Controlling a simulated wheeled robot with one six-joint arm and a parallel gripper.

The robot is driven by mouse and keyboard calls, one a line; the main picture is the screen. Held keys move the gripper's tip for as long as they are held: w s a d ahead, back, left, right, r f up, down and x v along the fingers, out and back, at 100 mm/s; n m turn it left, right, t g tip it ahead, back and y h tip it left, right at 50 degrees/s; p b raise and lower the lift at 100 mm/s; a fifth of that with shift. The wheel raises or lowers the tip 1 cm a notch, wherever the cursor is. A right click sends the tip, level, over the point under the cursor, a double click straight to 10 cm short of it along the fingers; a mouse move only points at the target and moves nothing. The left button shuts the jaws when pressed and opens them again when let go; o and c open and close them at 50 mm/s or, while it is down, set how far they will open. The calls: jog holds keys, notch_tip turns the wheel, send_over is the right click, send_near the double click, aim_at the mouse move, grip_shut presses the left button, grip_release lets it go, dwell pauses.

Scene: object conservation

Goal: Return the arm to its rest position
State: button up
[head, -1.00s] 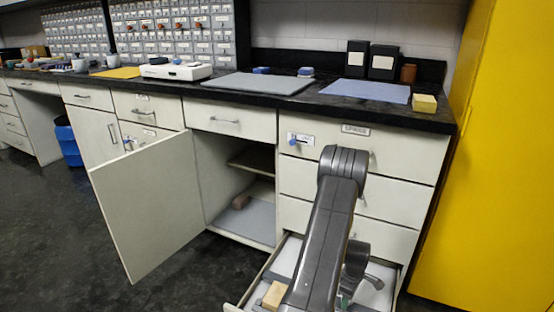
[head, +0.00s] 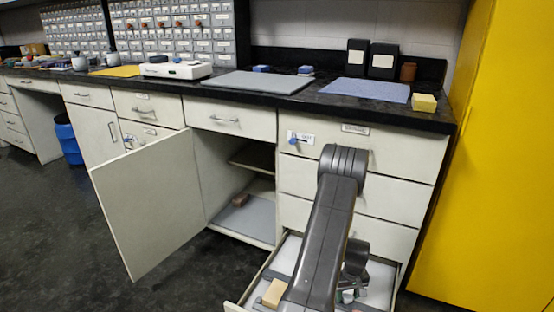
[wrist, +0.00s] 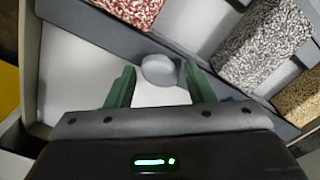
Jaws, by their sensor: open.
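My gripper (wrist: 158,85) shows in the wrist view with its two green fingers apart and nothing clamped between them. A small round grey object (wrist: 158,70) lies beyond and between the fingertips, apart from them as far as I can tell. In the head view my arm reaches down into the open bottom drawer (head: 288,255), and my gripper is mostly hidden by the arm. The drawer also holds a red speckled block (wrist: 132,10), a grey speckled block (wrist: 262,40) and a tan speckled block (wrist: 300,96).
A tan block (head: 274,293) sits at the drawer's front left. A cabinet door (head: 150,205) stands open left of my arm, with a brown block (head: 241,199) inside. The counter above holds a blue mat (head: 366,91) and a yellow sponge-like block (head: 424,103). A yellow cabinet (head: 490,170) stands right.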

jog(key=m+p, duration=0.1)
jog(key=m, duration=0.6)
dwell(0.6)
